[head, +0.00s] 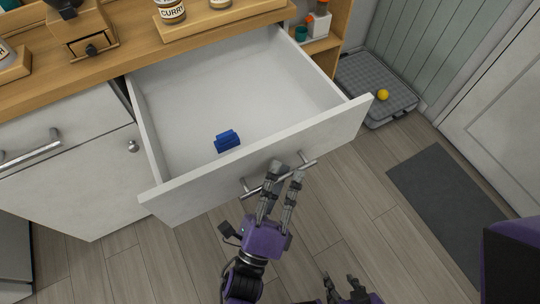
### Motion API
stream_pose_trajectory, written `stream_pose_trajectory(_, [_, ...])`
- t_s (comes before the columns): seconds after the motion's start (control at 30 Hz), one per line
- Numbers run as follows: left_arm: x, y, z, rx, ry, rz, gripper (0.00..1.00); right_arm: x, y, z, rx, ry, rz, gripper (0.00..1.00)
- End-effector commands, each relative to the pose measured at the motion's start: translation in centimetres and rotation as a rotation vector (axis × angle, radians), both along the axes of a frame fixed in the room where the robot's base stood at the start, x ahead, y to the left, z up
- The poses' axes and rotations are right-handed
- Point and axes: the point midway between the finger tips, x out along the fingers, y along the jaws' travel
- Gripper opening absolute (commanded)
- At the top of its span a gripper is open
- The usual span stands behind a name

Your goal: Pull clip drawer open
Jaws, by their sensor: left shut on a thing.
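The white drawer (222,188) is pulled out well from the wooden-topped cabinet. A blue clip (228,141) lies inside it, near the front panel. A metal bar handle (307,161) is fixed to the front panel. My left gripper (287,172) is shut on the handle, its fingers pointing up toward the panel and hiding the handle's middle. My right gripper (341,282) is at the bottom edge, apart from the drawer. Its fingers look spread and empty, and its arm is mostly out of view.
The wooden counter (110,75) holds a small wooden box (80,30) and jars on a tray. A closed cabinet door (70,180) is left of the drawer. Floor in front is clear.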

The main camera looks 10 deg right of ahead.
Motion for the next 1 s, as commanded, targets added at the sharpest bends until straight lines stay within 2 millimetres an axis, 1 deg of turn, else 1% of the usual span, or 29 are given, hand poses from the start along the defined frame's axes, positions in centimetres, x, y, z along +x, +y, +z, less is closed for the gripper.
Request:
stream_pose_trajectory(0.13, [-0.5,-0.1,-0.2,0.004,0.003,0.003,0.0,0.1,0.0,0.0,0.0,-0.001,0.0,0.4])
stream_pose_trajectory(0.47, [-0.6,-0.1,-0.2,0.004,0.003,0.003,0.0,0.0,0.1,0.0,0.001,-0.001,0.0,0.4])
stream_pose_trajectory(0.5, [-0.6,-0.1,-0.2,0.004,0.003,0.003,0.1,0.0,0.1,0.0,0.001,0.0,0.0,0.4])
stream_pose_trajectory(0.57, [-0.6,-0.1,-0.2,0.004,0.003,0.003,0.17,0.0,0.1,0.0,0.001,0.0,0.0,0.4])
stream_pose_trajectory(0.8, [-0.6,-0.1,-0.1,0.002,0.002,0.002,0.17,-0.1,0.1,0.0,0.001,0.001,-0.002,0.4])
stream_pose_trajectory(0.87, [-0.6,-0.1,-0.1,0.002,0.002,0.002,0.17,-0.5,0.1,-0.1,0.002,0.007,-0.003,0.4])
stream_pose_trajectory(1.0, [-1.5,0.5,-0.7,0.002,0.005,0.002,0.17,-0.5,0.0,-0.1,0.002,0.008,-0.003,0.4])
